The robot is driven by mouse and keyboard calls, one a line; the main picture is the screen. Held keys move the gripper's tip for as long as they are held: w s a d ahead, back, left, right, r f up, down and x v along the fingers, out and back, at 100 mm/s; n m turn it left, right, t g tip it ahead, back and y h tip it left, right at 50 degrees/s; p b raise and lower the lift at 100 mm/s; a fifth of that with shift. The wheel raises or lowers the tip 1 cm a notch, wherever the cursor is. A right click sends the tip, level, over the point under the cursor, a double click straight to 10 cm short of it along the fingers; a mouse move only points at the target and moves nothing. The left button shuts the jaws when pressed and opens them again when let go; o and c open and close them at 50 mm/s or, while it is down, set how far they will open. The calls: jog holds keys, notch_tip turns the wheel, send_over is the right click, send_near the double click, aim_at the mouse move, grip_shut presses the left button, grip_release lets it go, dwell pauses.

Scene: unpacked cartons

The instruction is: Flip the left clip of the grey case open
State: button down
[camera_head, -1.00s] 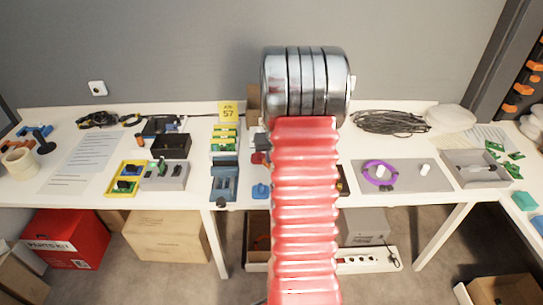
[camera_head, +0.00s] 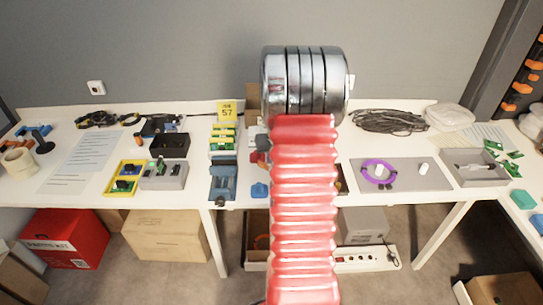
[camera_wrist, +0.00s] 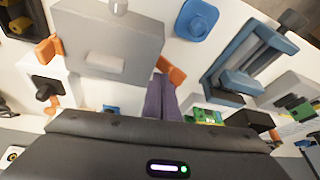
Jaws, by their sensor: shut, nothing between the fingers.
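The grey case (camera_wrist: 105,42) lies flat on the white table in the upper left of the wrist view. It has one orange clip (camera_wrist: 47,48) on the picture's left side and another orange clip (camera_wrist: 171,72) on the picture's right side. The wrist view is turned around against the head view, so the picture-right clip seems to be the left one. My gripper (camera_wrist: 162,88), with purple fingers, is shut and empty. Its tips appear just beside and below that clip; contact cannot be told. In the head view my red arm hides the case and gripper.
A blue vice (camera_wrist: 245,60) stands to the right in the wrist view, with a blue knob-like piece (camera_wrist: 197,18) near it. Green circuit boards (camera_wrist: 207,116) lie close to my fingers. The head view shows a grey mat (camera_head: 407,174) with a purple cable coil (camera_head: 380,172).

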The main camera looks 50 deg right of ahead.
dwell(0.3)
jog(key=a+r, duration=0.5)
jog(key=r, duration=0.3)
jog(key=shift+r, duration=0.3)
jog(key=shift+s, duration=0.1)
dwell(0.4)
jog(key=s+a+f+g+y, duration=0.1)
jog(key=s+a, duration=0.4)
jog(key=a, duration=0.1)
jog(key=s+a+r+n+t, duration=0.1)
jog(key=s+a+r+n, duration=0.1)
jog(key=a, duration=0.9)
jog(key=s+a+r+n, duration=0.3)
jog(key=s+a+r, duration=0.2)
jog(key=a, duration=0.6)
jog(key=s+a+r+n+t+y, duration=0.1)
jog(key=s+a+r+n, duration=0.1)
jog(key=s+a+r, duration=0.2)
jog(key=a+r, duration=0.3)
jog(key=a, duration=0.4)
jog(key=shift+s+a+r+t, duration=0.2)
jog(key=shift+a+r+t, duration=0.05)
jog(key=shift+a+t, duration=0.1)
